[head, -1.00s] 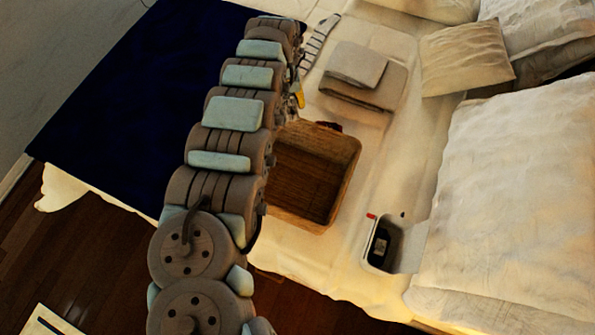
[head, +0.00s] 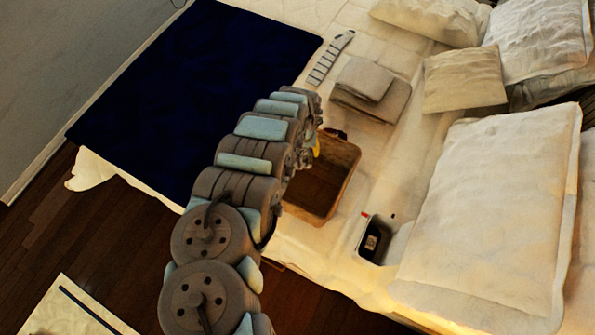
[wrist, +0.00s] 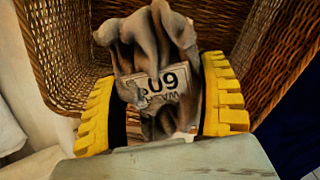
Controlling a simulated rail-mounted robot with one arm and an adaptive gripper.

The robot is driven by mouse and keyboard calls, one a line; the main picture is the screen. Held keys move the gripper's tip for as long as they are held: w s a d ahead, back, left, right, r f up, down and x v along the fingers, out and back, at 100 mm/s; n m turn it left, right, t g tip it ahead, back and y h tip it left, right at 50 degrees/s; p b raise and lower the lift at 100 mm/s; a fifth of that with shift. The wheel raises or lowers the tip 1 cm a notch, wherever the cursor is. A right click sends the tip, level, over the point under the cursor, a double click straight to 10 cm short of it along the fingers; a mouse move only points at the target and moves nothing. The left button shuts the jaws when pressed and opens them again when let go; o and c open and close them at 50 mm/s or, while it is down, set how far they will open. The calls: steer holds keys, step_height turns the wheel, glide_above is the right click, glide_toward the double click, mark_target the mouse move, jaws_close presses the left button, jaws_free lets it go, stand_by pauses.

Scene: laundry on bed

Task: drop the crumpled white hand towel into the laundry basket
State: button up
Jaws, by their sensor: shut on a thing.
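The crumpled hand towel (wrist: 148,45) looks greyish-white in the wrist view, with a printed paper-like label reading 60 on it. My gripper (wrist: 160,82) is shut on it between two yellow fingers. The brown wicker laundry basket (wrist: 62,55) surrounds the towel in the wrist view, with walls behind and to the sides. In the head view the basket (head: 347,178) stands open on the bed, and my gripper (head: 316,147) is at its far left edge, mostly hidden by my arm. The towel is hidden there. I cannot tell how far below the rim it hangs.
Folded grey cloths (head: 368,88) lie beyond the basket, with a striped strip (head: 329,58) beside them. A small bin with a dark item (head: 373,240) sits to the right. Pillows (head: 465,78) and a large cushion (head: 490,205) fill the right. A navy blanket (head: 215,85) covers the left.

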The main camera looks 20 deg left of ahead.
step_height(320, 180, down, 6)
steer(key=b, duration=0.4)
steer(key=shift+b, duration=0.4)
steer(key=o, duration=1.1)
steer(key=shift+r, duration=0.15)
step_height(320, 180, up, 3)
steer(key=shift+f, duration=0.1)
steer(key=shift+r, duration=4.5)
